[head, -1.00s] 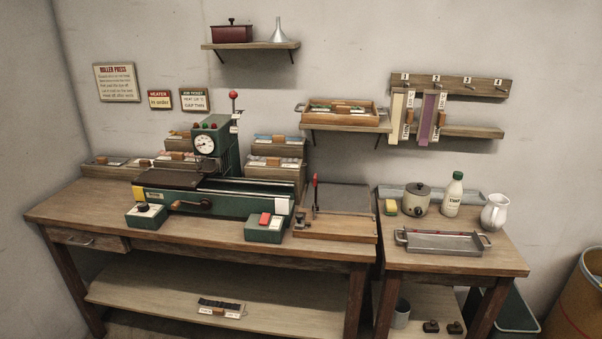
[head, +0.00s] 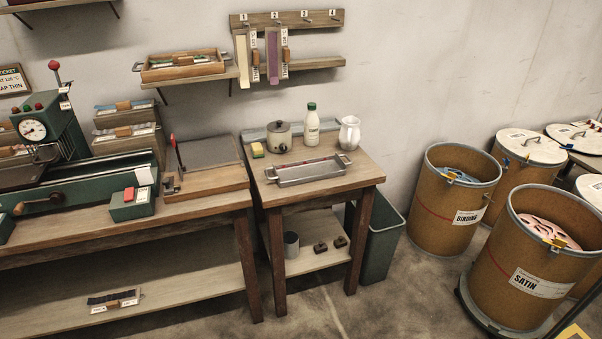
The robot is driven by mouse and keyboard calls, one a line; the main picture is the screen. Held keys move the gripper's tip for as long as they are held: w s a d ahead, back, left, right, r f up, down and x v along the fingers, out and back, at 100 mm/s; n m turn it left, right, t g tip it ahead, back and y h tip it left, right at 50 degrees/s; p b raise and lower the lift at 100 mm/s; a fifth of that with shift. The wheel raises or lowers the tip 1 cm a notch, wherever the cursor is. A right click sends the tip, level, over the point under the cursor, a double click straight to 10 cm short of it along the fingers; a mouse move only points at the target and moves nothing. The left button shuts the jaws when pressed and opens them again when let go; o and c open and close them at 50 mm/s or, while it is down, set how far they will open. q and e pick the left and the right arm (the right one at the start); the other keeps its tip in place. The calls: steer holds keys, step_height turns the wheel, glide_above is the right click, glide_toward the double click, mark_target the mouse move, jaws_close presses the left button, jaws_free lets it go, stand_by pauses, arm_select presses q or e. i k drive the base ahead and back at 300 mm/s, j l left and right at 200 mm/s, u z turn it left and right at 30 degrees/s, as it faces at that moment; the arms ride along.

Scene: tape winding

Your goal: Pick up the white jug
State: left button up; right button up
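The white jug (head: 349,133) stands upright at the back right corner of the small wooden side table (head: 352,178). It is right of the white bottle with a green cap (head: 312,124) and behind the right end of the metal tray (head: 308,171). Nothing touches or covers it that I can see. Neither of my grippers shows in the head view.
A lidded pot (head: 279,137) and a yellow sponge (head: 257,150) share the side table. Large drums labelled BINDING (head: 440,212) and SATIN (head: 515,245) stand at right. Bare floor lies in front of the side table.

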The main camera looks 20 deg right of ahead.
mark_target(349, 137)
steer(key=i+l, duration=0.15)
steer(key=l, duration=0.25)
steer(key=i+l, duration=0.2)
steer(key=l, duration=0.2)
steer(key=i+l, duration=0.15)
steer(key=l, duration=0.25)
steer(key=i+l, duration=0.2)
steer(key=l, duration=0.2)
steer(key=i+l, duration=0.15)
steer(key=l, duration=0.25)
steer(key=i+l, duration=0.2)
steer(key=l, duration=0.15)
steer(key=i+l, duration=0.15)
steer(key=l, duration=0.25)
steer(key=i+l, duration=0.2)
steer(key=l, duration=0.2)
